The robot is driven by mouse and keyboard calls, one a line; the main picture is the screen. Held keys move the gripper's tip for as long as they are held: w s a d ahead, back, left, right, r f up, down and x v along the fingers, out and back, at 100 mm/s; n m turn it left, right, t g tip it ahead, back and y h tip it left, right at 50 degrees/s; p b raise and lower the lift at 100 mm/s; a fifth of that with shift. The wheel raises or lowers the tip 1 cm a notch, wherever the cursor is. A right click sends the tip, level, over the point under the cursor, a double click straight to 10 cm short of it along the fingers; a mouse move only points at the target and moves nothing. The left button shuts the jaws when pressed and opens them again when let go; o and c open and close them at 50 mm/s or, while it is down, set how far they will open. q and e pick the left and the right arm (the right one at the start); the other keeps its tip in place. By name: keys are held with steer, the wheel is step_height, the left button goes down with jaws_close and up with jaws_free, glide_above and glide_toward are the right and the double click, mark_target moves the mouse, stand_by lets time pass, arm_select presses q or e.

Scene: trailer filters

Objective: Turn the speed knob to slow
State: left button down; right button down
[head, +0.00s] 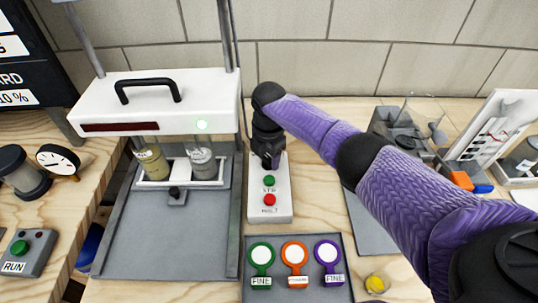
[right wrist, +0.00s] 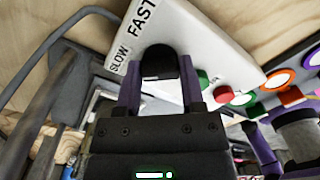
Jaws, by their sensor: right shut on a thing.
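The white control box (head: 283,212) stands right of the white-topped machine, with a green and a red button on its face. My right gripper (head: 268,160) reaches down over the far end of the box and hides the speed knob in the head view. In the right wrist view, the dark knob (right wrist: 160,62) sits between the two fingers of my right gripper (right wrist: 160,85), which is shut on it. The labels SLOW (right wrist: 120,57) and FAST (right wrist: 143,16) show beside the knob. Which way the knob points is unclear. My left gripper is out of view.
The machine (head: 160,98) with a black handle and a lit green lamp stands left of the box. A dark tray (head: 340,292) with green, orange and purple ringed tags lies in front. A small yellow-filled cup (head: 377,284) stands right of the tray.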

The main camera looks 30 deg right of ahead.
mark_target(268, 158)
steer(key=shift+c, duration=1)
jaws_free()
steer(key=shift+r, duration=0.1)
step_height(268, 158, up, 9)
steer(key=p, duration=0.3)
steer(key=shift+p, duration=0.35)
steer(key=shift+r, duration=0.4)
